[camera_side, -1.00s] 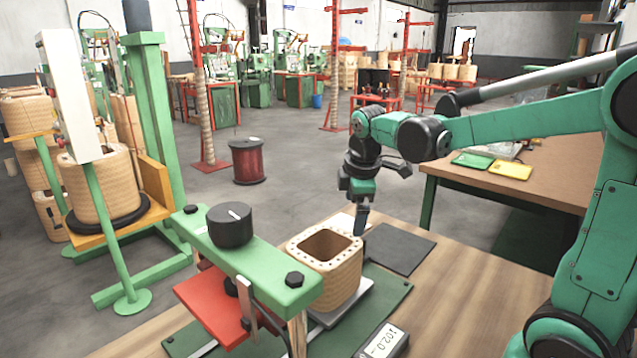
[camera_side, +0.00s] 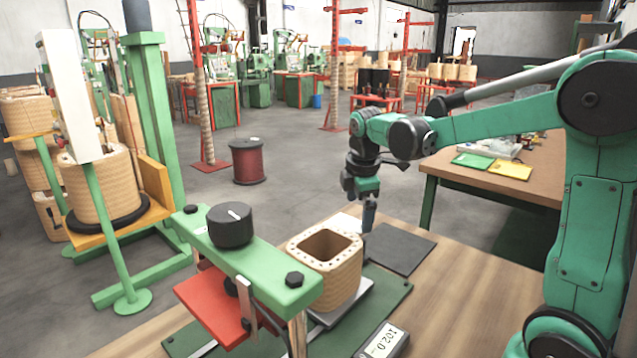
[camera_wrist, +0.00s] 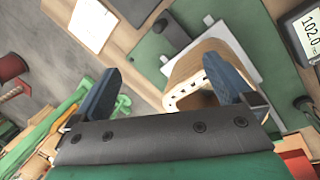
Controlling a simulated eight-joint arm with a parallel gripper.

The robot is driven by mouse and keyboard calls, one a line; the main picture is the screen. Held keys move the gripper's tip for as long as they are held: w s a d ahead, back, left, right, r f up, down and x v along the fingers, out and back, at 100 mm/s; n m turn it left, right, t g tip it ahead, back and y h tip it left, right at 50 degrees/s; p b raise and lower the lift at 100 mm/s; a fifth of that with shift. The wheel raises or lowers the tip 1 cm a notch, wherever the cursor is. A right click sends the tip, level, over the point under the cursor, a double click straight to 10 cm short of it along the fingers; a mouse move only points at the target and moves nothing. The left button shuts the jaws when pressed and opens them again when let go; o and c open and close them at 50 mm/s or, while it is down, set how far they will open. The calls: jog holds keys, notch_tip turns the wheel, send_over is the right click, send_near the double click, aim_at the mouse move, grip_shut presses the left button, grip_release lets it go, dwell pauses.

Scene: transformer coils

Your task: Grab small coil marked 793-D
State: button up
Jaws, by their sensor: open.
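A small tan square-sided coil (camera_side: 338,280) with a hollow centre and holes around its top rim stands upright on a grey plate (camera_side: 345,306). I cannot read any 793-D marking on it. My gripper (camera_side: 368,214) hangs just above and to the right of the coil's far side in the side view, apart from it. In the wrist view my gripper (camera_wrist: 163,88) has its two blue fingers wide apart with nothing held. The coil (camera_wrist: 212,62) shows there near the right finger, which hides part of it.
A green clamp beam (camera_side: 250,262) with a black knob (camera_side: 230,225) stands close to the coil's left. A display reading 102.0 (camera_side: 383,341) lies in front. A dark mat (camera_side: 398,248) and white sheet (camera_side: 345,222) lie behind. The wooden table's right side (camera_side: 460,290) is clear.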

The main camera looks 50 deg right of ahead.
jog(key=c, duration=0.6)
jog(key=shift+o, duration=0.2)
